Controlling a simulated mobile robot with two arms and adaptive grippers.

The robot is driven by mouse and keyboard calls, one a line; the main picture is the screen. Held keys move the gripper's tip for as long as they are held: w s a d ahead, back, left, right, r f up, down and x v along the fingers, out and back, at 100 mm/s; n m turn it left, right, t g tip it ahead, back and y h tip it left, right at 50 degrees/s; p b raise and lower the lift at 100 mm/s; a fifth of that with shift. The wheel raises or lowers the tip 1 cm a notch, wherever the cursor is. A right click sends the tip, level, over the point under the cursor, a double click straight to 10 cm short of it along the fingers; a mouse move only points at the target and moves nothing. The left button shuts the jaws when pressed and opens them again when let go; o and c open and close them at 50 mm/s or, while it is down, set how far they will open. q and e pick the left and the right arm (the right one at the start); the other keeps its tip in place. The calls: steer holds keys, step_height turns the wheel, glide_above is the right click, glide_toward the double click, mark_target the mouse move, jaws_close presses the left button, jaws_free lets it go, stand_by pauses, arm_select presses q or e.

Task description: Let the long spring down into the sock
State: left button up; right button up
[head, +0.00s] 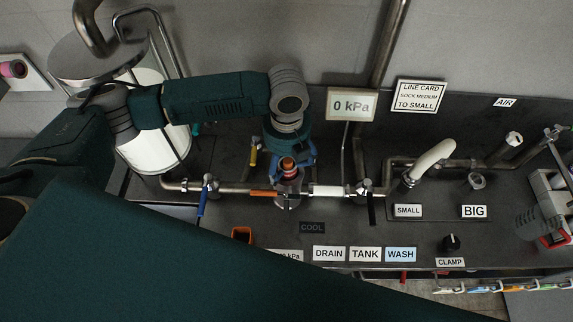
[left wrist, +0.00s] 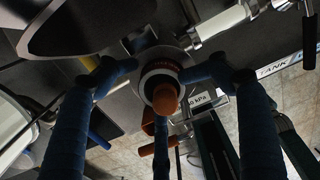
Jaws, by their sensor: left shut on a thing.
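My left gripper (head: 289,163) points down over the upright metal filter housing (head: 288,187) in the middle of the pipe line. It is shut on a piece with an orange-brown knob (head: 288,164), which I take as the top of the long spring. In the left wrist view the blue fingers of my left gripper (left wrist: 161,78) close around this knob (left wrist: 165,98), in line with the round housing mouth. The spring's coils and the sock are hidden, so I cannot tell how deep the spring sits. My right gripper is in neither view.
Valves with a blue handle (head: 203,200) and a black handle (head: 371,207) flank the housing. A yellow handle (head: 253,156) stands behind it. A white tank (head: 155,148) stands left. A white curved hose (head: 432,160) and a rack (head: 556,205) stand right.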

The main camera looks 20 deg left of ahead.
arm_select(q)
steer(key=shift+s+d+f, duration=0.3)
steer(key=shift+s+d, duration=0.05)
steer(key=shift+s, duration=0.15)
steer(key=shift+c, duration=0.2)
steer(key=shift+r, duration=0.25)
steer(key=r, duration=1.2)
steer(key=shift+w+a, duration=0.3)
steer(key=shift+w, duration=0.1)
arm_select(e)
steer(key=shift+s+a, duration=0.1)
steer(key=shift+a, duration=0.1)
